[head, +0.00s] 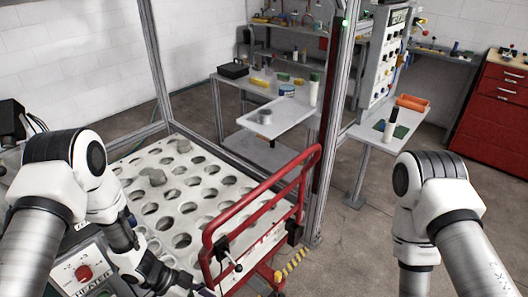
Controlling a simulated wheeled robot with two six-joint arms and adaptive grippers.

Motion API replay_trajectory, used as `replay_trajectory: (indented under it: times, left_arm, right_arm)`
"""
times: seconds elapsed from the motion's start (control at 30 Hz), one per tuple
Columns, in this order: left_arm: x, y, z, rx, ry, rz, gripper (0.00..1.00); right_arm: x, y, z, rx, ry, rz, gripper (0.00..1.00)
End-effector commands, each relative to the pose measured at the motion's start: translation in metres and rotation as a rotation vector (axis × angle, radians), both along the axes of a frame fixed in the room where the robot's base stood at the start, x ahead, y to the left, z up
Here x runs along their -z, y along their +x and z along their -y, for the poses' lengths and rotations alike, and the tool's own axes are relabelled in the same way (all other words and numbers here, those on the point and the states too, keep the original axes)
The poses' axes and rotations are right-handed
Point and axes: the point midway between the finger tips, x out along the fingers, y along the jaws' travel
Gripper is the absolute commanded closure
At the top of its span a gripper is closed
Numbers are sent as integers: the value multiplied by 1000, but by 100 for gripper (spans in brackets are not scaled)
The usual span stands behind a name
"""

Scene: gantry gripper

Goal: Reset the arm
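My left arm comes in from the left and bends down over the near left corner of the white perforated table. The end of this arm, with my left gripper (192,286), is low at the bottom edge of the head view, left of the red rail. Its fingers are too small and cut off to show whether they are open or shut. My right arm bends at the right side and runs down out of the picture, so my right gripper is hidden below the edge.
The white perforated table (228,168) stands inside a metal frame (332,110), with grey pieces (157,177) on it. A red tubular rail (262,190) rises at its front right. A heater control box (85,273) is near my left arm. Workbenches (275,112) and a red cabinet (494,105) stand behind.

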Motion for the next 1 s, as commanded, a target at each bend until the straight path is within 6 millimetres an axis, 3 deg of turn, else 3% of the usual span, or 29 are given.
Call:
replay_trajectory:
  times: [0.07, 0.17, 0.4, 0.63, 0.67, 0.7, 0.8, 1.0]
  left_arm:
    - [9, -16, 7, -212, 15, -91, 43]
    - [24, -36, 1, -505, 85, -200, 43]
    - [49, -100, -50, -1018, 362, -373, 43]
    - [46, -170, -103, -1323, 651, -454, 43]
    - [52, -176, -108, -1348, 680, -457, 43]
    - [78, -172, -106, -1342, 669, -452, 43]
    - [108, -171, -106, -1341, 666, -451, 43]
    - [148, -170, -106, -1341, 664, -451, 43]
  right_arm:
    - [0, 0, 0, 0, 0, 0, 100]
    - [0, 0, 0, 0, 0, 0, 100]
    - [0, 0, 0, 0, 0, 0, 100]
    - [0, 0, 0, 0, 0, 0, 100]
    - [7, 0, 0, 0, 0, 1, 100]
    - [32, 1, 0, 0, 0, 3, 100]
    - [62, 0, 0, 0, 0, -1, 100]
    - [102, 0, 0, 0, 0, 0, 100]
